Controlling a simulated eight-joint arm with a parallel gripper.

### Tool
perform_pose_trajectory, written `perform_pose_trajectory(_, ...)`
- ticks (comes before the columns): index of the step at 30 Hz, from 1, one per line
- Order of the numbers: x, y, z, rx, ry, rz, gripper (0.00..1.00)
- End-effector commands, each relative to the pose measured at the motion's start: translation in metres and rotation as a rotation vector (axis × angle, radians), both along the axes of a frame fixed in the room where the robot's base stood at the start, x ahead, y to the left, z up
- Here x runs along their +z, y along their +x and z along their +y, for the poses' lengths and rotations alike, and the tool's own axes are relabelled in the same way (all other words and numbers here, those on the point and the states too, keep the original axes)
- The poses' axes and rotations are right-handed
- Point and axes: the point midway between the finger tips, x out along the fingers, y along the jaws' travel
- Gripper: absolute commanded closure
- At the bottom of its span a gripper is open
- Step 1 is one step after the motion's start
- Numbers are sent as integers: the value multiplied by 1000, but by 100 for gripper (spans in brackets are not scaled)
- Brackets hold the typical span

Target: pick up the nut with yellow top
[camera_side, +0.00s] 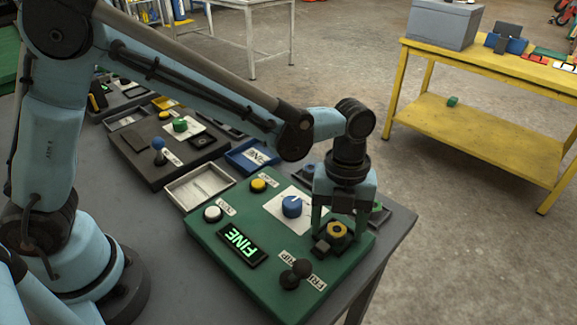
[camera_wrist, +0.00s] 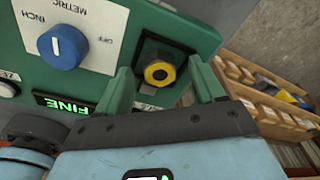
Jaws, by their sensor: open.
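The nut with a yellow top (camera_side: 337,230) sits in a dark holder at the right end of the green panel in the side view. My gripper (camera_side: 342,220) is above the panel, pointing down over the nut. In the wrist view my gripper (camera_wrist: 162,80) is open, with one green finger on each side of the nut. I cannot tell if the fingers touch it.
The green panel (camera_side: 215,240) carries a blue knob (camera_side: 292,206), a yellow button (camera_side: 258,185), a white button (camera_side: 213,214), a lit FINE display (camera_side: 238,243) and a black joystick (camera_side: 296,273). Trays lie behind it on the grey table (camera_side: 385,250). A yellow bench (camera_side: 480,110) stands apart at right.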

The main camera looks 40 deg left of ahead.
Motion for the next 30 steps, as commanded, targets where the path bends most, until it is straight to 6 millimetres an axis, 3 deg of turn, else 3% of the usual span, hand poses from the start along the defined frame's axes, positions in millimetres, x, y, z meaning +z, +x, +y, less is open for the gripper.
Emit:
perform_pose_trajectory(2,0,0,0,0,0,0,32)
perform_pose_trajectory(16,0,0,0,0,0,0,100)
perform_pose_trajectory(25,4,0,0,0,0,0,100)
perform_pose_trajectory(30,18,0,0,0,0,0,100)
